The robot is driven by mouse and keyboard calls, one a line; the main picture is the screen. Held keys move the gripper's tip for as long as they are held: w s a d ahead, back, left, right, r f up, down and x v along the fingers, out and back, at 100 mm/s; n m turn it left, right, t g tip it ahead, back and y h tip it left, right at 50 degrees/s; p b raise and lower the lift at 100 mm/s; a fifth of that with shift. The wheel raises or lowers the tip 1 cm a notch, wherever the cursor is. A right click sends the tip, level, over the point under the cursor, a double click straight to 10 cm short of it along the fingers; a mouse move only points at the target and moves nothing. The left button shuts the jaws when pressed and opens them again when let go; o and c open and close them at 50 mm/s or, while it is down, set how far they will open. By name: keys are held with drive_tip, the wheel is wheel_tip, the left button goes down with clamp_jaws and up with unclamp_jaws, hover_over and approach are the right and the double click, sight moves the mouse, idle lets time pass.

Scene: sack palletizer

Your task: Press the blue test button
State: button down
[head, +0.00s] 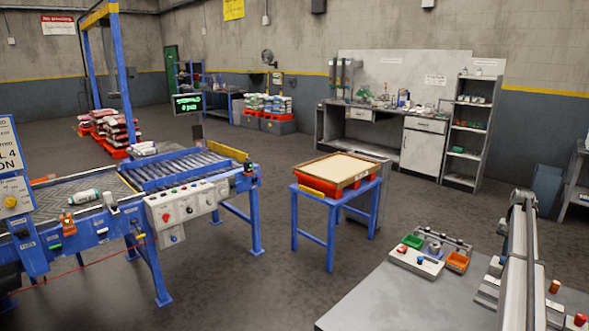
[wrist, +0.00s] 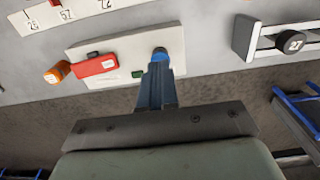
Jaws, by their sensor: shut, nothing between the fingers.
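The blue test button (wrist: 160,52) shows as a round blue cap on the right part of a white panel (wrist: 110,47) in the wrist view. My gripper (wrist: 157,68) is shut and empty, its blue fingers pointing at the button. The fingertips overlap the button's lower edge in the picture; I cannot tell whether they touch it or hover just short. In the head view, a small blue cap (head: 419,261) shows on a white panel on the grey bench; I cannot tell for sure that it is the same button. My fingers are not discernible there.
A fixture with a black knob (wrist: 290,41) stands to the right. The grey bench (head: 385,300) has bare surface at its front left.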

sight(503, 259)
drive_tip(key=shift+f, duration=1.35)
drive_tip(key=shift+r, duration=1)
drive_tip(key=shift+r, duration=0.15)
wheel_tip(503, 259, up, 7)
